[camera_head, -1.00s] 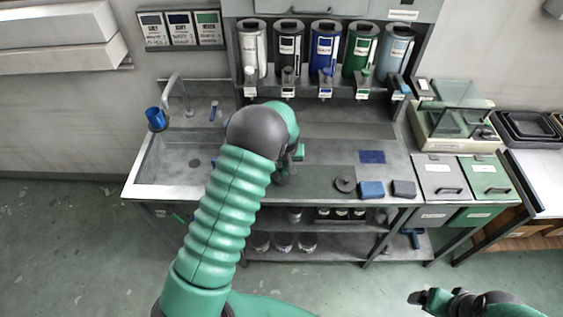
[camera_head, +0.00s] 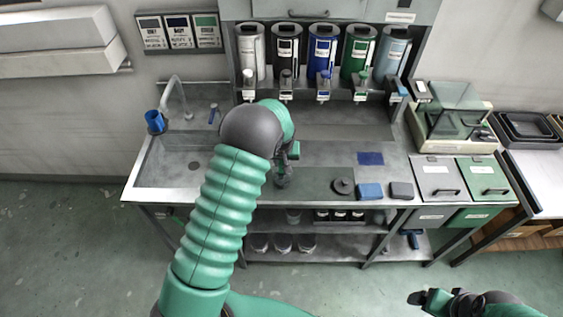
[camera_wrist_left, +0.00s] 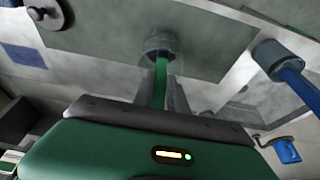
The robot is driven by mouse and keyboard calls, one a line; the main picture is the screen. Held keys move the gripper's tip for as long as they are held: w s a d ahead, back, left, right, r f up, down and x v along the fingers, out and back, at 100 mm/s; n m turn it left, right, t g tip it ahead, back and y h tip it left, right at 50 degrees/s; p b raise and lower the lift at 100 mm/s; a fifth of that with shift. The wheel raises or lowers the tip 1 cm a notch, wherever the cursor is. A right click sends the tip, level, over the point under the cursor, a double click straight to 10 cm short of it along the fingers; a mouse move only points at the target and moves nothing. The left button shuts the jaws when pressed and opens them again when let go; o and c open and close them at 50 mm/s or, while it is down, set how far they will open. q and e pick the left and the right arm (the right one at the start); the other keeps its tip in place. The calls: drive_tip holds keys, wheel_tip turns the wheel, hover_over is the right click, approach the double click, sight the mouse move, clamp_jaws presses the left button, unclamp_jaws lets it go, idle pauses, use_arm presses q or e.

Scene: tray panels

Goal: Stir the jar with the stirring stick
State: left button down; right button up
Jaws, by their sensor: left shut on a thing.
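My left gripper (camera_wrist_left: 163,92) is shut on a green stirring stick (camera_wrist_left: 161,68) in the left wrist view. The stick's far end reaches to the mouth of a grey, glassy jar (camera_wrist_left: 162,38); I cannot tell how deep it sits. In the head view my left gripper (camera_head: 285,168) is over the front of the counter, mostly hidden by my arm. The jar (camera_head: 283,181) shows only as a small dark shape below it. My right gripper (camera_head: 432,299) is at the bottom right, away from the counter; its jaws are unclear.
A dark round lid-like disc (camera_head: 343,186), a blue block (camera_head: 370,191) and a grey block (camera_head: 401,190) lie to the right. A sink (camera_head: 180,168) is left, with a blue cup (camera_head: 155,121) beside it. Several dispensers (camera_head: 323,52) stand behind. A blue-handled item (camera_wrist_left: 297,84) shows at right.

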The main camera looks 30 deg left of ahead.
use_arm(q)
wheel_tip(320, 180, up, 8)
drive_tip(key=p, duration=0.4)
drive_tip(key=shift+f+p, duration=0.15)
drive_tip(key=shift+p, duration=0.2)
idle(0.6)
wheel_tip(320, 180, up, 5)
drive_tip(key=p, duration=0.3)
drive_tip(key=shift+s, duration=0.1)
idle(0.4)
